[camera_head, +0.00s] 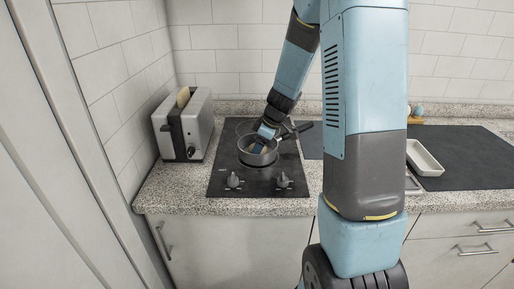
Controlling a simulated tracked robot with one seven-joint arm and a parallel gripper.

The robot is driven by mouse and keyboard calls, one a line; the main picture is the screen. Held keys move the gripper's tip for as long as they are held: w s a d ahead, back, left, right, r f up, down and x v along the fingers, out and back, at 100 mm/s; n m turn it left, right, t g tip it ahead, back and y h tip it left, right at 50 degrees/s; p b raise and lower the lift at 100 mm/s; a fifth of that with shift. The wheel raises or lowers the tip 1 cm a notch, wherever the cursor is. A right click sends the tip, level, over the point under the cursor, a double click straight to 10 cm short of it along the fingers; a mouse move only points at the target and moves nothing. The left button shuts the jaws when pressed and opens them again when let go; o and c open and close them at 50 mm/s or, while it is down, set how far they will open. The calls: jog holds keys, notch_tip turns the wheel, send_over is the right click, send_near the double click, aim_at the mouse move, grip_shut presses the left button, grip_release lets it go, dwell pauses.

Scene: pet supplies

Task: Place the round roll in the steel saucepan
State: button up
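The steel saucepan (259,161) stands on the dark cooktop, its dark handle pointing up and right. My gripper (258,146) reaches down over the saucepan, with its fingertips at or inside the opening. The fingers are small and partly hidden by the pan and the wrist, so I cannot tell whether they are open or shut. I cannot make out the round roll; it may be hidden in the pan or behind my arm.
A grey toaster (187,125) with a bread slice in it stands left of the cooktop (224,178), near the tiled wall. A white tray (424,158) sits right of my arm by a dark mat (466,158). Small yellow and blue items (415,112) stand behind.

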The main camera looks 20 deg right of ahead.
jog(key=o, duration=0.7)
jog(key=shift+o, duration=0.2)
jog(key=v, duration=1.2)
jog(key=s+a+r+m+t+h, duration=0.1)
jog(key=s+r+m, duration=0.4)
jog(key=s, duration=0.7)
jog(key=s+a+r+m+t+h, duration=0.2)
jog(key=s+r+m, duration=0.4)
jog(key=s, duration=0.7)
jog(key=shift+s+a+r+h, duration=0.3)
jog(key=shift+a+r, duration=0.15)
jog(key=shift+a, duration=0.2)
